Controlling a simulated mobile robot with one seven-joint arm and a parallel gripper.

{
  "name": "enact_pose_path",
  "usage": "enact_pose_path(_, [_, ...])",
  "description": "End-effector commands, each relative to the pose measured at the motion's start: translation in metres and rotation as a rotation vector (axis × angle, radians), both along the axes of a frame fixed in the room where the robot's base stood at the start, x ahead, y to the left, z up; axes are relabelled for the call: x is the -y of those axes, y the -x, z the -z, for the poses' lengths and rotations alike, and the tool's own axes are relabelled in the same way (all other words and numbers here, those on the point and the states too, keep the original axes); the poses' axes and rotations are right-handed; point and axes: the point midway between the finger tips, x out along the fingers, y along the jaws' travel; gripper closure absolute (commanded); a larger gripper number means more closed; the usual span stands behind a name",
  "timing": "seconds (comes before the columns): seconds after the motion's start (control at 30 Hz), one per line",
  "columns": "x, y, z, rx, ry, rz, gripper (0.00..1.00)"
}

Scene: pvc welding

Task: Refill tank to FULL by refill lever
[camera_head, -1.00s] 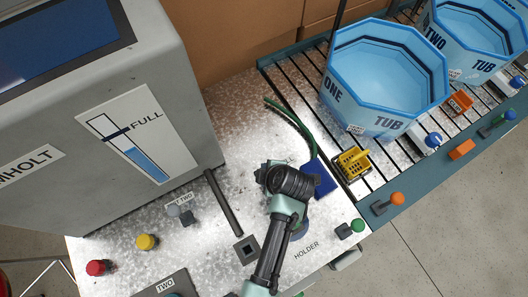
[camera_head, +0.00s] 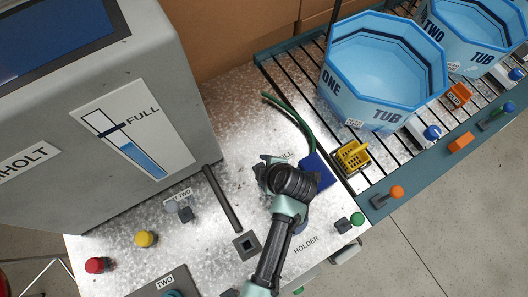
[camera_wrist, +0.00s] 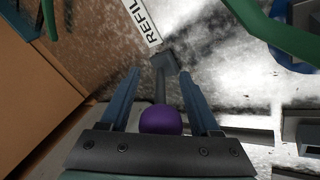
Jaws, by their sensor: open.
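In the wrist view a purple knob (camera_wrist: 160,120) on a dark lever stem (camera_wrist: 161,85) stands between the two fingers of my gripper (camera_wrist: 160,95). The fingers are apart, with a gap on each side of the knob. A white REFILL label (camera_wrist: 140,20) lies on the metal surface beyond the lever base. In the head view my arm end (camera_head: 290,182) covers the lever and most of its label. The tank's level gauge (camera_head: 133,132) has a FULL mark. Its blue fill (camera_head: 142,158) stands below that mark.
A green hose (camera_head: 295,118) and a blue block (camera_head: 318,172) lie close to my gripper. A dark bar (camera_head: 222,198) and a square holder socket (camera_head: 246,244) are to its left. A yellow basket (camera_head: 351,157) and tub ONE (camera_head: 383,75) stand on the conveyor at right.

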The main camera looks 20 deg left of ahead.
Motion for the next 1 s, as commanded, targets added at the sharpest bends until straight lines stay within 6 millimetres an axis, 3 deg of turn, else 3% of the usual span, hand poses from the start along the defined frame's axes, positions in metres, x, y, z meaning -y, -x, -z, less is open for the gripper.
enact_pose_path(0.23, [0.006, 0.004, -0.012, 0.002, 0.000, 0.002, 0.37])
enact_pose_path(0.7, [0.042, 0.032, -0.090, 0.003, 0.000, 0.003, 0.37])
enact_pose_path(1.0, [0.051, 0.040, -0.112, 0.000, 0.000, 0.001, 0.37])
